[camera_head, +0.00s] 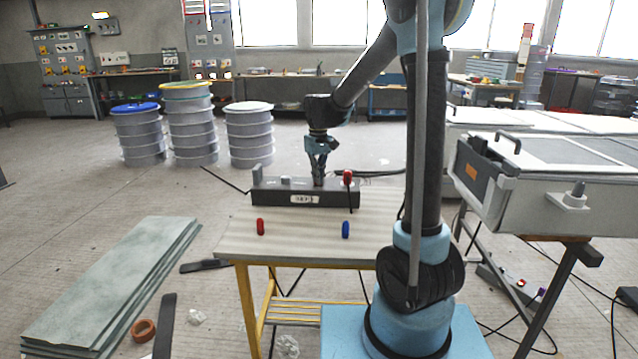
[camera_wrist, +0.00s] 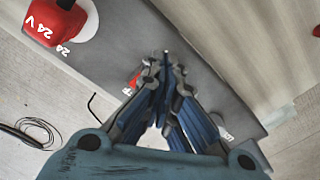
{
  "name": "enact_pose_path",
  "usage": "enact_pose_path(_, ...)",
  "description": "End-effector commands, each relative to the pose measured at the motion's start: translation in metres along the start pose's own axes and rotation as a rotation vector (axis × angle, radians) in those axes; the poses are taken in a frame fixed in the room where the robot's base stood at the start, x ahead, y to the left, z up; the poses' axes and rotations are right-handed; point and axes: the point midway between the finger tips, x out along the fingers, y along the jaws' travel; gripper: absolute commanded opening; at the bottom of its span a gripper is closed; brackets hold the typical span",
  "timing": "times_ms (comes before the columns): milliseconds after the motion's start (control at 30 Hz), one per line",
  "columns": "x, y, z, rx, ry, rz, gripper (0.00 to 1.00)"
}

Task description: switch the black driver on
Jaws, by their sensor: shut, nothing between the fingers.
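The black driver (camera_head: 270,196) is a long dark box with a white label on its front, lying on the table. It also shows as a dark grey face in the wrist view (camera_wrist: 120,45). My gripper (camera_head: 319,184) points down at the middle of its top, shut and empty. In the wrist view my gripper (camera_wrist: 166,62) has its fingertips together over the dark face. A small red part (camera_wrist: 135,80) with white lettering beside it shows partly behind the left finger; its position cannot be told. Whether the fingertips touch the driver cannot be told.
A red part marked 24 V (camera_wrist: 45,20) stands on the driver near the fingers. A red-topped piece (camera_head: 347,177) is at its right end. A red peg (camera_head: 260,227) and a blue peg (camera_head: 345,229) stand in front on the table (camera_head: 300,247). Grey drums (camera_head: 192,130) stand behind.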

Motion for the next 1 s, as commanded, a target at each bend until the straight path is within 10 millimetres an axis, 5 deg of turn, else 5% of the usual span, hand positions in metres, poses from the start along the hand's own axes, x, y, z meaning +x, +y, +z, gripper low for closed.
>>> enact_pose_path(433, 0.002, 0.000, 0.000, 0.000, 0.000, 0.000, 0.00)
enact_pose_path(1000, -0.034, 0.000, 0.000, 0.000, 0.000, 0.000, 0.00)
